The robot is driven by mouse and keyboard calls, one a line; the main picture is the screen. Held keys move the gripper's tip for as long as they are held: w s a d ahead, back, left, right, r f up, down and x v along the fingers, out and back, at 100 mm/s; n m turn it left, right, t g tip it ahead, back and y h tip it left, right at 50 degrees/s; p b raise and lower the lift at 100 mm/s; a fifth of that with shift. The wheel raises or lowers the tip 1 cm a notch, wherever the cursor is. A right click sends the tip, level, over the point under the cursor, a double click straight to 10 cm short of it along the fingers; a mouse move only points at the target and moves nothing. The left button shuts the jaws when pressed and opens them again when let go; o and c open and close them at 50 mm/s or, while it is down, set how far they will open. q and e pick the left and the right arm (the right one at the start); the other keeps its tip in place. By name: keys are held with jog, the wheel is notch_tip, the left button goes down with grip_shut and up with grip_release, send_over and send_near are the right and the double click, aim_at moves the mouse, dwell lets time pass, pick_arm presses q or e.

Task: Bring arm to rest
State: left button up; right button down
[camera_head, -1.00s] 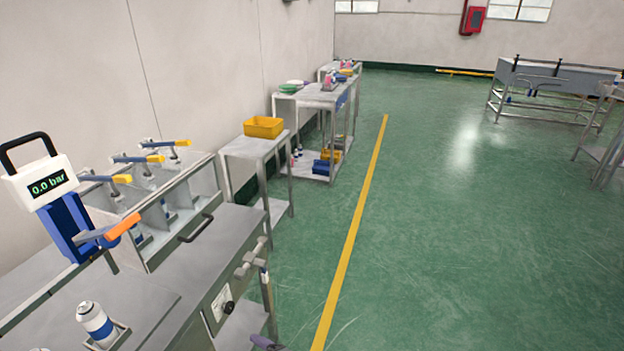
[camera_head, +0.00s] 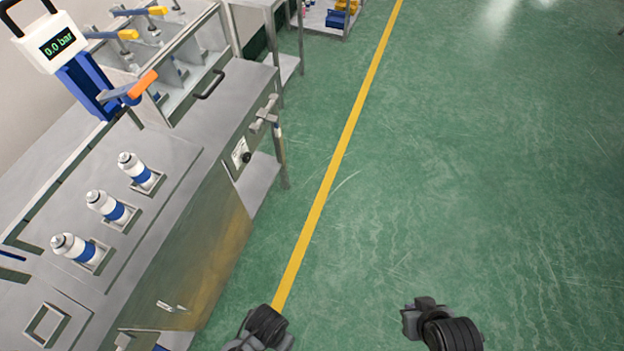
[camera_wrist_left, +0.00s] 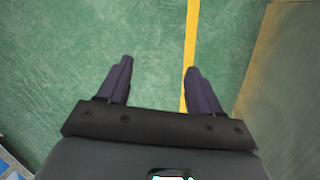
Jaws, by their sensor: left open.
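My left gripper (camera_wrist_left: 158,68) shows in the left wrist view with its two dark fingers apart. Nothing is between them; green floor and a yellow line lie behind. In the head view only dark parts of my two arms show at the bottom edge, over the floor to the right of the workbench (camera_head: 185,235). No gripper jaws can be made out there, and my right gripper is out of view.
A gauge reading 0.0 bar (camera_head: 57,42) is at upper left. The green floor (camera_head: 470,180) right of the yellow line (camera_head: 340,150) is clear.

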pick_arm(q)
jog(key=w+a+r+n+t, duration=0.2)
jog(key=w+a+r+t, duration=0.15)
jog(key=a+r, duration=0.35)
jog(key=w+a+r+n+t, duration=0.2)
jog(key=w+a+r, duration=0.3)
jog(key=r, duration=0.4)
notch_tip(320, 180, up, 38)
jog(key=p, duration=3.8)
jog(key=shift+f, duration=0.25)
